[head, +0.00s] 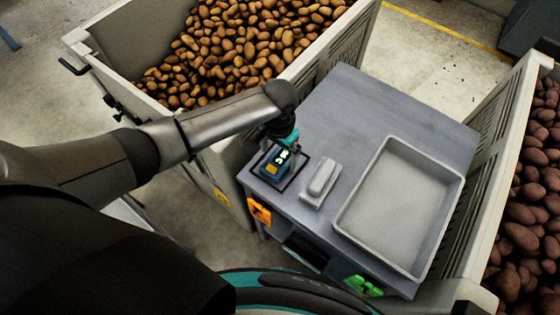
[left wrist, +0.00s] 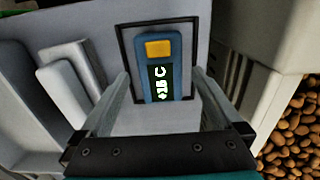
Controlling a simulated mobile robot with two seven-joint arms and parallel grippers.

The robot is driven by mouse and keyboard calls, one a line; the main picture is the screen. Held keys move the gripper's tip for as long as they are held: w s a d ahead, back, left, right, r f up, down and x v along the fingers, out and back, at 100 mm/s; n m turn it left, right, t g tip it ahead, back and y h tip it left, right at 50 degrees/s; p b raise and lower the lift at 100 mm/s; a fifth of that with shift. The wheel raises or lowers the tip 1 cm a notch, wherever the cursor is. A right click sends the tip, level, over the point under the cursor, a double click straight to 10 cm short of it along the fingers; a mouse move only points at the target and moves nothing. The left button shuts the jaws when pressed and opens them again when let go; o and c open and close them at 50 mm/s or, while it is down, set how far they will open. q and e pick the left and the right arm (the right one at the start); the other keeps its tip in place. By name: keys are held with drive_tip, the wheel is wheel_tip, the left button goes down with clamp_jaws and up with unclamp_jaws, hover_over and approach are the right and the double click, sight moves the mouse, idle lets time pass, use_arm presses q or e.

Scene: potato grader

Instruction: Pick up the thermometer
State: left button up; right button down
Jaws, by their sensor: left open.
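The thermometer (head: 276,163) is a blue handheld unit with a yellow button and a dark display with white characters. It lies inside a dark square outline on the grey table near its left corner. In the left wrist view the thermometer (left wrist: 162,62) is upper centre, between and beyond the fingers. My left gripper (head: 281,148) is above it, pointing down and partly covering it in the head view. In the left wrist view my left gripper (left wrist: 162,90) is open, with nothing between its fingers. My right gripper is not in view.
A white block on a small tray (head: 320,183) lies just right of the thermometer. A large empty grey tray (head: 400,205) fills the table's (head: 345,100) right side. Crates of potatoes stand behind left (head: 335,45) and at right (head: 482,170). Orange (head: 259,212) and green (head: 363,286) items are on the table's front.

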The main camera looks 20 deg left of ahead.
sight(280, 162)
use_arm(q)
wheel_tip(280, 162, down, 3)
drive_tip(key=shift+r, duration=0.2)
drive_tip(key=c, duration=1.3)
drive_tip(key=shift+c, duration=0.4)
drive_tip(key=shift+r, duration=0.15)
